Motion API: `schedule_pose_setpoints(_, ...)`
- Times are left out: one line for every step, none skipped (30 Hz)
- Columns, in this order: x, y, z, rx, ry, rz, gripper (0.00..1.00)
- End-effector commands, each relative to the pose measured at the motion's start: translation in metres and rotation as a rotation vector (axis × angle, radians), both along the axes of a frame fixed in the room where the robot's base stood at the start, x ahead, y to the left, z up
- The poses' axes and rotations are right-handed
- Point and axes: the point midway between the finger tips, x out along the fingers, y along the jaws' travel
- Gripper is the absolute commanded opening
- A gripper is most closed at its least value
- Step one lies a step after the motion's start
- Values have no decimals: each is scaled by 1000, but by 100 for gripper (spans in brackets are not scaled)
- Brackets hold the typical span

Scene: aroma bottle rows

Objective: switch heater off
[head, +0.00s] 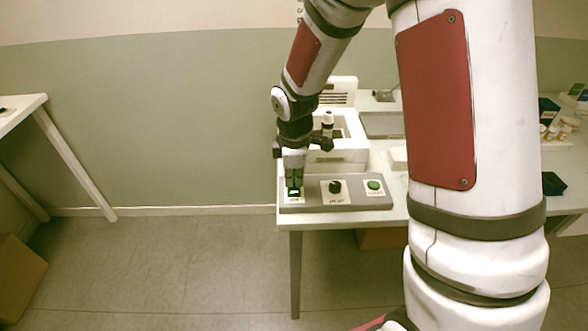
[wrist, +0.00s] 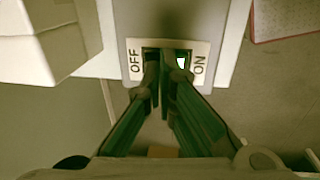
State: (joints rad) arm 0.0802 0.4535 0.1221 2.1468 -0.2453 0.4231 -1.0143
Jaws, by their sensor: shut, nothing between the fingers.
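The switch (wrist: 181,62) sits in a pale plate between the printed words OFF, on the left in the wrist view, and ON, on the right. A bright white-green patch shows at its ON side. The plate is on a grey control panel (head: 349,202) at the table's front left corner. My gripper (head: 294,191) is shut and empty, pointing down at the switch; its fingertips also show in the wrist view (wrist: 164,82). They cover part of the switch, and I cannot tell whether they touch it.
A black knob (head: 335,187) and a green button (head: 374,185) are on the same panel, right of the switch. A white device (head: 340,156) stands close behind. Small bottles (head: 567,124) stand at the far right. Open floor lies left of the table.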

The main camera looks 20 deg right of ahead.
Motion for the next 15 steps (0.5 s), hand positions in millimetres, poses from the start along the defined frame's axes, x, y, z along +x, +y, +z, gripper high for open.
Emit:
schedule_pose_setpoints(0, 0, -2, 0, 0, 0, 0)
schedule_pose_setpoints(0, 0, -2, 0, 0, 0, 0)
schedule_pose_setpoints(0, 0, -2, 0, 0, 0, 0)
schedule_pose_setpoints(0, 0, -2, 0, 0, 0, 0)
schedule_pose_setpoints(0, 0, -2, 0, 0, 0, 0)
schedule_pose_setpoints(0, 0, -2, 0, 0, -1, 0)
schedule_pose_setpoints(0, 0, -2, 0, 0, -1, 0)
schedule_pose_setpoints(0, 0, -2, 0, 0, -1, 0)
schedule_pose_setpoints(0, 0, -2, 0, 0, -1, 0)
schedule_pose_setpoints(0, 0, -2, 0, 0, -1, 0)
schedule_pose_setpoints(0, 0, -2, 0, 1, -1, 0)
schedule_pose_setpoints(1, -1, -3, 1, 6, -2, 0)
schedule_pose_setpoints(1, -1, -3, 4, 13, -3, 0)
schedule_pose_setpoints(1, -2, -4, 6, 24, -4, 0)
schedule_pose_setpoints(2, -2, -6, 12, 40, -6, 0)
